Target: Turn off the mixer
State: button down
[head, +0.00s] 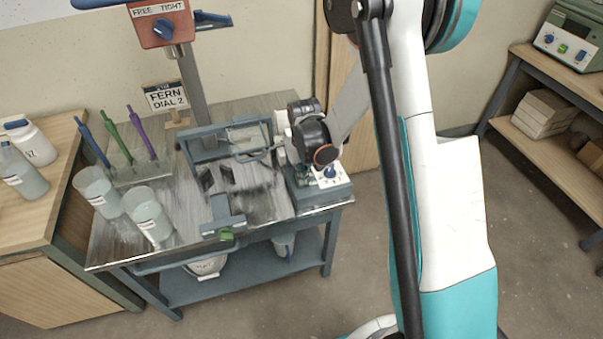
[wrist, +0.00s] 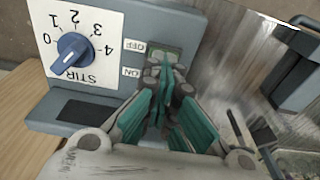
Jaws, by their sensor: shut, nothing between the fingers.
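The mixer has an orange head (head: 160,25) with a "FREE TIGHT" knob on a grey column. Its grey-blue control box (head: 322,194) sits at the right end of the steel bench; it fills the upper left of the wrist view (wrist: 190,38). The box carries a blue STIR dial (wrist: 75,53) numbered 0 to 4, whose setting I cannot read surely. Beside it are OFF and ON labels and a dark green switch plate (wrist: 158,50). My gripper (wrist: 166,72) is shut and empty, its teal fingers at this plate. They largely hide the switch; I cannot tell its position or whether they touch it.
A sign (head: 166,96) reads "FERN DIAL 2". Translucent buckets (head: 150,219) and colored stirring sticks (head: 140,133) stand at the bench's left. A blue-grey frame (head: 205,150) stands left of my gripper. A wooden shelf unit (head: 560,82) is at right, with open floor between.

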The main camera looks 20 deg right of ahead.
jog(key=shift+s+f, duration=0.2)
jog(key=shift+s, duration=0.2)
jog(key=shift+s+r, duration=0.15)
jog(key=shift+s, duration=0.4)
jog(key=shift+r, duration=0.15)
jog(key=shift+r, duration=0.3)
notch_tip(320, 180, up, 13)
jog(key=s+p, duration=0.2)
jog(key=p, duration=0.3)
jog(key=shift+s+p, duration=0.15)
jog(key=shift+p, duration=0.15)
